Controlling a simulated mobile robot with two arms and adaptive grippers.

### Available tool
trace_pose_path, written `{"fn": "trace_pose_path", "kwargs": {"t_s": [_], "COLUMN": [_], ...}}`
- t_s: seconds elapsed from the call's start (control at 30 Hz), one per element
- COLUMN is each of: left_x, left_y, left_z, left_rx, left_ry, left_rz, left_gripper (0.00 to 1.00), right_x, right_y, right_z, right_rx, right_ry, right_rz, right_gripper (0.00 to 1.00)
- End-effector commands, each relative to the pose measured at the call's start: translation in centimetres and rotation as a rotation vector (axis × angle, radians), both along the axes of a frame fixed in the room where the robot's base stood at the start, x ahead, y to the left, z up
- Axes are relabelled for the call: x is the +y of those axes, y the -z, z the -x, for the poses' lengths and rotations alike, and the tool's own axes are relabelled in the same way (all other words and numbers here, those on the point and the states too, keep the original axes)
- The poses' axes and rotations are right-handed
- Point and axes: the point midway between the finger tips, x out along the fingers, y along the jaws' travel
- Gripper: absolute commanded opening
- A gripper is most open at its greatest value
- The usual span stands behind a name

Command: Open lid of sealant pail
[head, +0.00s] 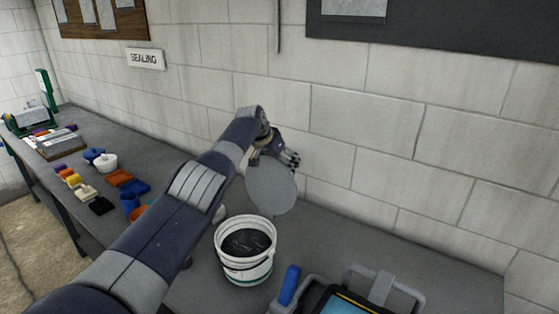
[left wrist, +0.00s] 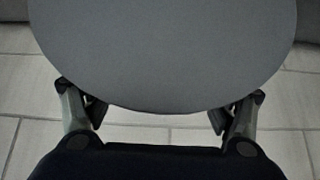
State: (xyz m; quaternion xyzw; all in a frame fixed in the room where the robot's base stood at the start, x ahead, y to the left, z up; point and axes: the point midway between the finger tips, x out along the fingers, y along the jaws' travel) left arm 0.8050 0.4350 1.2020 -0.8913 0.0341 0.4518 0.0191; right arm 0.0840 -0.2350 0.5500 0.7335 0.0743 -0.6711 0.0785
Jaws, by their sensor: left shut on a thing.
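The sealant pail (head: 238,271) is white and stands upright on the grey bench, with its top uncovered and dark, glossy sealant (head: 246,243) inside. The lid (head: 271,188) is a flat grey disc, steeply tilted up above the pail's back right rim. I cannot tell whether its lower edge touches the rim. My left gripper (head: 287,158) is behind the lid's upper part and shut on it. In the left wrist view the lid (left wrist: 165,50) fills the upper middle, with a finger at each side of its near edge. My right gripper is not in view.
A blue-handled tool (head: 289,285) and a grey-framed case (head: 382,288) are at the front right. Blue and orange containers (head: 130,204) and small coloured blocks (head: 73,180) lie along the left bench. A block wall (head: 385,145) stands close behind my gripper.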

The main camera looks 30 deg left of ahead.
Motion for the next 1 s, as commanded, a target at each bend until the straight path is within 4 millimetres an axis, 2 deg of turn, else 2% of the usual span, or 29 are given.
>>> {"fn": "trace_pose_path", "kwargs": {"t_s": [0.03,0.27,0.3,0.4,1.0], "left_x": [-0.3,-0.3,-0.3,-0.3,0.1], "left_y": [1.6,1.6,1.6,1.6,0.5], "left_z": [0.6,0.6,0.6,0.6,0.6], "left_rx": [0.032,0.032,0.032,0.033,0.018], "left_ry": [0.008,0.007,0.007,0.006,0.000], "left_rz": [0.002,0.001,0.001,0.002,0.004], "left_gripper": [0.34,0.34,0.80,0.98,0.98], "right_x": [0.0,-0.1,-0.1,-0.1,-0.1], "right_y": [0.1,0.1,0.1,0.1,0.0], "right_z": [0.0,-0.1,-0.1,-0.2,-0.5], "right_rx": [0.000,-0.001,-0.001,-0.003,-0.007], "right_ry": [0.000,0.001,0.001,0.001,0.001], "right_rz": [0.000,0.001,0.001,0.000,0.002], "right_gripper": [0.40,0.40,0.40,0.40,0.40]}}
